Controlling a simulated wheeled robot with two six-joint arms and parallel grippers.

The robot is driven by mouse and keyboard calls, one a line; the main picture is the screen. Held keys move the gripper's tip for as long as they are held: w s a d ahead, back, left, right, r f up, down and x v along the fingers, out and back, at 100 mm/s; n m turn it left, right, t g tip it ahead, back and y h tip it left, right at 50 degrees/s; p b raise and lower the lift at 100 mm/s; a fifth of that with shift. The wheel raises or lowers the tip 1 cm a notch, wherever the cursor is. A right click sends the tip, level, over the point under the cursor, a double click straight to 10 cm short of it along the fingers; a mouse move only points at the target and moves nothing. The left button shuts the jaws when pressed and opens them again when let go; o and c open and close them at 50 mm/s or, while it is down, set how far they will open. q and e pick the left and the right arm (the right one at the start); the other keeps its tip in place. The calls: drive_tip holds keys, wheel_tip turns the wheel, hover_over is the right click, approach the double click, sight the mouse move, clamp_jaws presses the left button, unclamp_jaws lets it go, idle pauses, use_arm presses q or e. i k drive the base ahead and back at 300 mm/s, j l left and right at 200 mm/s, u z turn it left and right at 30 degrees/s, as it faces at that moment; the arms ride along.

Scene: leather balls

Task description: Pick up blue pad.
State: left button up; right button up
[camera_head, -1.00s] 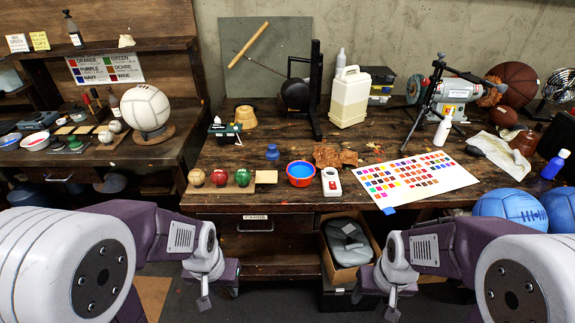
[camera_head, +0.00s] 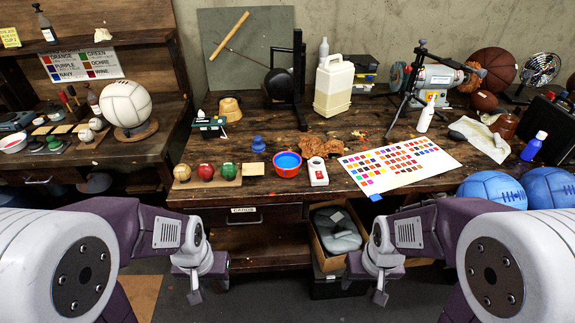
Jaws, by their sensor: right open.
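A small flat blue piece (camera_head: 376,197) shows at the near left corner of the colour chart (camera_head: 405,172), by the front edge of the workbench (camera_head: 330,190). It is the only flat blue piece I can make out there; I cannot tell for sure that it is the blue pad. My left gripper (camera_head: 195,296) hangs low in front of the bench, left of the drawer front; its jaws are too small to read. My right gripper (camera_head: 380,297) hangs below the blue piece, apart from it, open and empty.
Large blue balls (camera_head: 492,188) lie at the right. An open box (camera_head: 335,240) sits below the bench.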

sight(258, 146)
drive_tip(key=i+j+z, duration=0.55)
drive_tip(key=j+z, duration=0.25)
drive_tip(key=l, duration=0.1)
